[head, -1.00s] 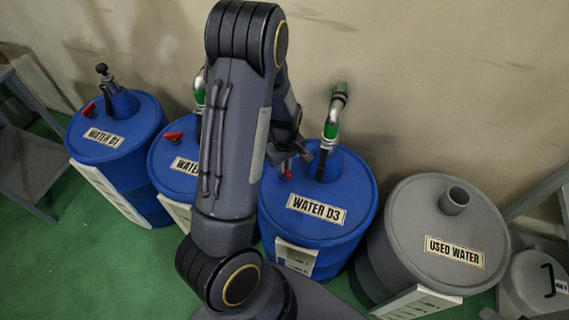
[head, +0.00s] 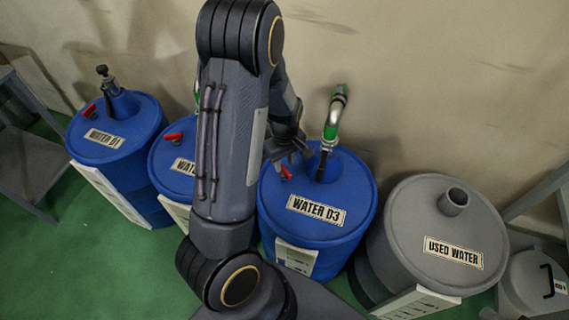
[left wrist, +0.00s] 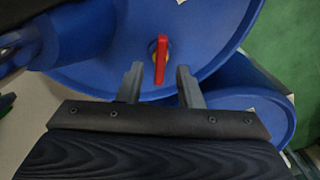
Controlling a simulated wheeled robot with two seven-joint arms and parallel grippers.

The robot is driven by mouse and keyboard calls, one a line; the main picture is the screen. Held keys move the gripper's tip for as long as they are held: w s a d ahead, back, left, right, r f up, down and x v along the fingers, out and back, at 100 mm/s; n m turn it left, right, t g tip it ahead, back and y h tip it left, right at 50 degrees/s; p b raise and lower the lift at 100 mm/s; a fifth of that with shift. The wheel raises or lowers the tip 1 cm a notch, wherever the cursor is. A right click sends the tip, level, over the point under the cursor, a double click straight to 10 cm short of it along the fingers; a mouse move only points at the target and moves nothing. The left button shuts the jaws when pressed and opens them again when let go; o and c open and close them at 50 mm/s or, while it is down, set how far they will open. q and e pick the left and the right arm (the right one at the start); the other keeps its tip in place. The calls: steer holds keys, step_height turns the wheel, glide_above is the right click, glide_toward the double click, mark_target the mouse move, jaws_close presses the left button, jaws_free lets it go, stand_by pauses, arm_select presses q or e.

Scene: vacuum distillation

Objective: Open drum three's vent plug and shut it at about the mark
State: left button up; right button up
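Drum three (head: 318,232) is a blue drum labelled WATER D3, right of the middle in the head view. Its red vent plug (head: 286,173) sits on the left part of the lid. The plug also shows in the left wrist view (left wrist: 160,62), as a red handle standing out from the blue lid. My left gripper (head: 291,158) is over that side of the lid. In the left wrist view its two fingers (left wrist: 159,72) are apart, one on each side of the red handle, with gaps between. No mark can be made out. My right gripper is not in view.
A green-and-metal pipe (head: 334,118) rises from drum three's lid near the plug. Two more blue drums with red plugs stand left, the nearer (head: 174,163) partly behind my arm. A grey USED WATER drum (head: 418,215) stands right. A wall is behind.

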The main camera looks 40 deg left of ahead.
mark_target(284, 169)
arm_select(q)
steer(key=shift+r+p, duration=0.45)
steer(key=shift+r, duration=2.3)
